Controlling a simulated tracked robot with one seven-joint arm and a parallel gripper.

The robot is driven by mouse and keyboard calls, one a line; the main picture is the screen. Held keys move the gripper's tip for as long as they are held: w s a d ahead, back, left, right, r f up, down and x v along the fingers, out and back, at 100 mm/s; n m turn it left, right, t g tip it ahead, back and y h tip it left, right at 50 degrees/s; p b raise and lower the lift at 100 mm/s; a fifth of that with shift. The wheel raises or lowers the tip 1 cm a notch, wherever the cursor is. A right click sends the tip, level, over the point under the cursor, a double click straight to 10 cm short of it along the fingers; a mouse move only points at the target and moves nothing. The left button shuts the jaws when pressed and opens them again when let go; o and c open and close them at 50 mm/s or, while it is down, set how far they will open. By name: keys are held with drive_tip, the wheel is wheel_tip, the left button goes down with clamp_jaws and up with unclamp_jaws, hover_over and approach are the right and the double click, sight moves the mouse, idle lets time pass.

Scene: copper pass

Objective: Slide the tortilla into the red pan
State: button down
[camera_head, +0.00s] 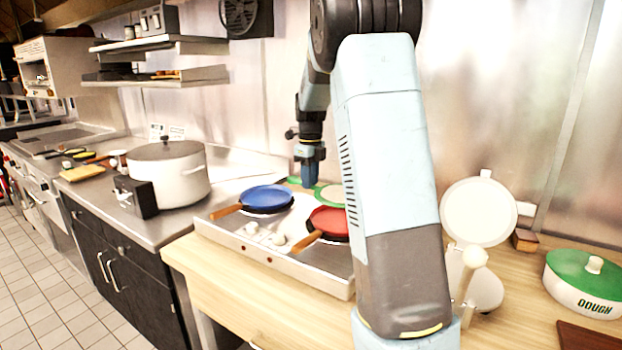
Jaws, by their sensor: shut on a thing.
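The red pan (330,222) sits on the right front of the cooktop, its wooden handle pointing to the lower left; my arm hides its right side. A pale round disc (332,194), likely the tortilla, lies on or over a green piece (293,180) behind the red pan, partly hidden by my arm. My gripper (309,182) points down behind the blue and red pans, its tips at the green piece. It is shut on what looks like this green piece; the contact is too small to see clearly.
A blue pan (266,198) is left of the red one on the steel cooktop (270,245). A white pot (168,172) stands farther left. An open white press (478,212) and a green-lidded dough tub (585,283) are on the right. The wooden counter front (245,300) is clear.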

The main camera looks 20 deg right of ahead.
drive_tip(key=t+y, duration=0.2)
drive_tip(key=t, duration=0.1)
drive_tip(key=shift+w+r, duration=0.15)
drive_tip(key=shift+w, duration=0.05)
drive_tip(key=shift+s+d+r+t+y, duration=0.15)
drive_tip(key=shift+s+r+t+y, duration=0.15)
drive_tip(key=shift+t, duration=0.25)
drive_tip(key=shift+s+d+r+t+y, duration=0.15)
drive_tip(key=shift+r+t+y, duration=0.15)
drive_tip(key=shift+t, duration=0.25)
drive_tip(key=shift+r+t+y, duration=0.5)
drive_tip(key=shift+r+t, duration=0.2)
drive_tip(key=shift+r, duration=0.15)
drive_tip(key=shift+w+a+r, duration=0.3)
drive_tip(key=shift+w+a, duration=0.3)
drive_tip(key=shift+w, duration=0.25)
drive_tip(key=shift+w+a+r, duration=0.1)
drive_tip(key=shift+w+a, duration=0.3)
drive_tip(key=shift+w, duration=0.25)
drive_tip(key=shift+w+a+r, duration=0.15)
drive_tip(key=shift+w+a, duration=0.3)
drive_tip(key=shift+w, duration=0.25)
drive_tip(key=shift+w+a+r, duration=0.3)
drive_tip(key=shift+w+a, duration=0.25)
drive_tip(key=shift+w, duration=0.35)
drive_tip(key=shift+w+a+r, duration=0.25)
drive_tip(key=shift+w+a, duration=0.3)
drive_tip(key=shift+w, duration=0.3)
